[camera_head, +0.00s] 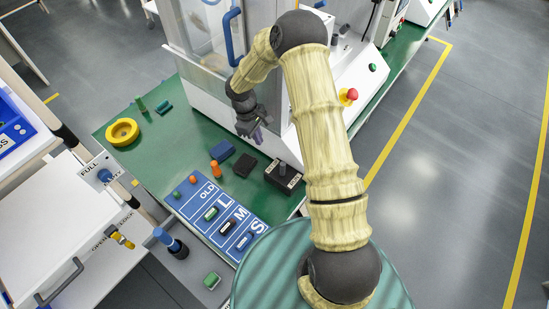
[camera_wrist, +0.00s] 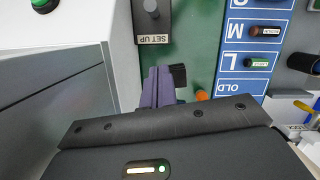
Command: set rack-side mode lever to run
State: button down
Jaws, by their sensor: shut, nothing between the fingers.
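A dark box with a grey-knobbed lever (camera_head: 283,170) stands on the green bench near the press's front corner. In the wrist view the lever's round knob (camera_wrist: 151,8) is at the top edge, above a plate (camera_wrist: 152,39) reading SET UP; the rest of the box is cut off. I cannot read a RUN mark or tell whether this is the rack-side lever. My gripper (camera_head: 257,138) is beside the white press, above the bench and up-left of the lever box. In the wrist view its purple fingers (camera_wrist: 158,75) are together and empty, apart from the lever.
A black block (camera_head: 245,165), a blue block (camera_head: 222,150) and an orange peg (camera_head: 215,169) are near my gripper. The blue lettered board (camera_head: 199,190) holds several small pieces. The white press (camera_head: 216,97) rises close by. A yellow ring (camera_head: 122,132) is at the far left.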

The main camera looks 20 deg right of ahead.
aim_at(283, 169)
jog(key=shift+f, duration=0.1)
jog(key=s+d+f+p, duration=0.1)
jog(key=f, duration=0.2)
jog(key=s+d+f+p, duration=0.1)
jog(key=f+p, duration=0.1)
jog(key=f, duration=0.1)
jog(key=s+d+f+p, duration=0.1)
jog(key=d+f+p, duration=0.1)
jog(key=f, duration=0.1)
jog(key=shift+s+f, duration=0.1)
jog(key=shift+s, duration=0.25)
jog(key=shift+s+d+f, duration=0.15)
jog(key=shift+s+d, duration=0.15)
jog(key=shift+d, duration=0.05)
jog(key=shift+w, duration=0.1)
